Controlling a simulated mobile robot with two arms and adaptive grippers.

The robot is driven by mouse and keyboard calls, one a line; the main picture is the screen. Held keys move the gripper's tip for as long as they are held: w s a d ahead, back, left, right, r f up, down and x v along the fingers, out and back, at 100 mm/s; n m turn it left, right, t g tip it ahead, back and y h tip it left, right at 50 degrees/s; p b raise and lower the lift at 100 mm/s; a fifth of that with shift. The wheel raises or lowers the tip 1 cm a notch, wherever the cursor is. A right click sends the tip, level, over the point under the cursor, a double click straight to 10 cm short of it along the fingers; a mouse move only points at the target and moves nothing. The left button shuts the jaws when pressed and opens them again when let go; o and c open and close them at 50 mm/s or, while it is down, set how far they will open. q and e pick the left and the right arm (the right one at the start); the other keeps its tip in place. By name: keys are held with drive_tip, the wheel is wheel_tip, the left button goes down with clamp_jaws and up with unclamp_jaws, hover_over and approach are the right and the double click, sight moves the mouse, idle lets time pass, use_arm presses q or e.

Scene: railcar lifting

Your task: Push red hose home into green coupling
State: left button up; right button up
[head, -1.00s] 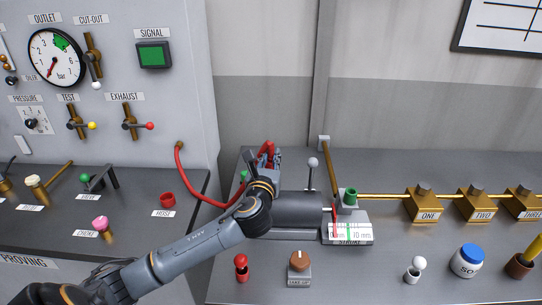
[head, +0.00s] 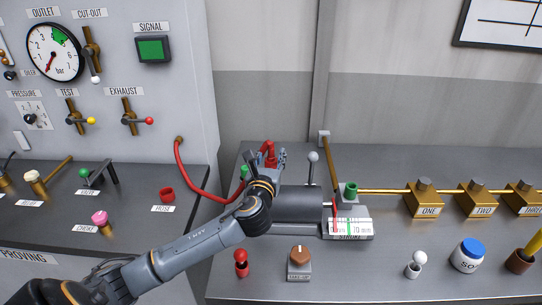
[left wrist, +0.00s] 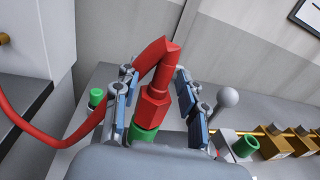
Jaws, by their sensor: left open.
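The red hose (left wrist: 154,102) ends in a red angular fitting that stands upright in the left wrist view. Its lower end meets the green coupling (left wrist: 141,134), whose base is hidden by my gripper body. I cannot tell how deep it sits. In the head view the red hose (head: 202,193) runs from the grey cabinet to the bench, and its end shows beside my left gripper (head: 272,158). In the left wrist view my left gripper (left wrist: 157,98) is open, with one finger on each side of the red fitting and a visible gap at the right. My right gripper is not in view.
A grey cylinder (head: 298,205) lies right of my gripper, with a grey ball-topped lever (head: 313,158) behind it. A small green cap (left wrist: 97,97) is left of the fitting; another green cup (head: 350,190) stands right. A red knob (head: 241,263) and brown dial (head: 299,256) stand in front.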

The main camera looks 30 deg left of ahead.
use_arm(q)
drive_tip(key=shift+s+d+f, duration=0.1)
drive_tip(key=shift+s, duration=0.05)
drive_tip(key=v, duration=1.1)
drive_tip(key=shift+s, duration=0.35)
drive_tip(key=shift+d, duration=0.15)
